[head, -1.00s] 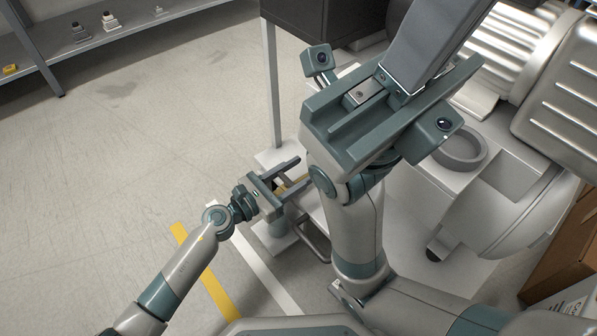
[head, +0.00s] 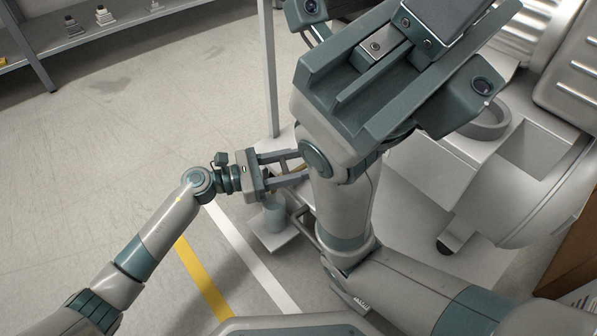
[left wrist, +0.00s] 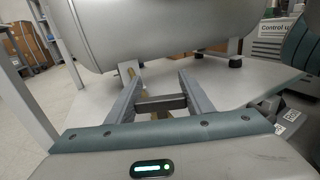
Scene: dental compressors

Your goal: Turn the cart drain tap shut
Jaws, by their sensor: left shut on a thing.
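In the head view my left gripper (head: 300,166) reaches in beside the pale cart, its fingers pointing right. In the left wrist view its two grey fingers (left wrist: 160,98) are apart, with a dark crosspiece (left wrist: 161,103) between them that looks like the tap handle. A brass-coloured part (left wrist: 133,80), probably the tap body, shows below the silver tank (left wrist: 155,30). The fingers look closed on the handle. How far the tap is turned cannot be made out. My right gripper (head: 435,20) is large and close to the head camera. Its fingertips are out of frame.
The cart's pale deck (left wrist: 235,88) lies under the tank, with an upright post (head: 268,75) near its corner. A grey-green cylinder (head: 274,214) stands on a plate below my left gripper. A shelf (head: 90,30) stands far left. Open floor (head: 120,150) lies left.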

